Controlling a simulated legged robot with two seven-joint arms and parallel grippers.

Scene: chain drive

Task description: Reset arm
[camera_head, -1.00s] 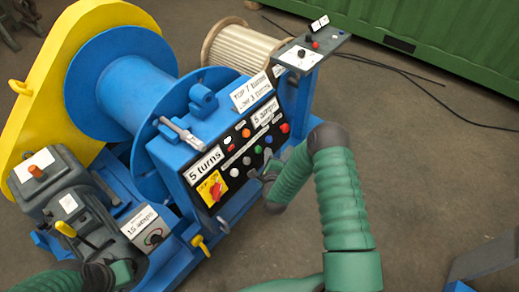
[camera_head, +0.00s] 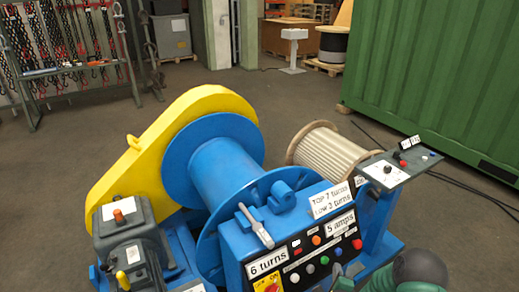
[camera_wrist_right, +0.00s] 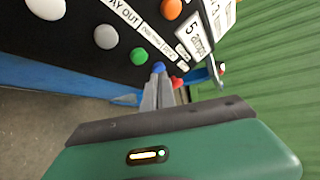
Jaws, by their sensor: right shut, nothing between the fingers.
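The blue winch has a black control panel (camera_head: 296,272) with colored buttons and labels reading "6 turns" and "5 amps". My right gripper (camera_head: 346,281) is at the bottom of the head view, just in front of the panel's lower right, with my green arm beside it. In the right wrist view the right gripper (camera_wrist_right: 158,88) is shut and empty. Its tips point at the panel near the blue button (camera_wrist_right: 158,67), with the green button (camera_wrist_right: 138,56) to the left. I cannot tell whether they touch. My left gripper is not in view.
A blue drum (camera_head: 222,172) and yellow guard (camera_head: 150,150) rise behind the panel. A side stand (camera_head: 390,172) with a small control box is at right. A rope spool (camera_head: 328,150), green container (camera_head: 440,85) and chain rack (camera_head: 65,55) stand farther back.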

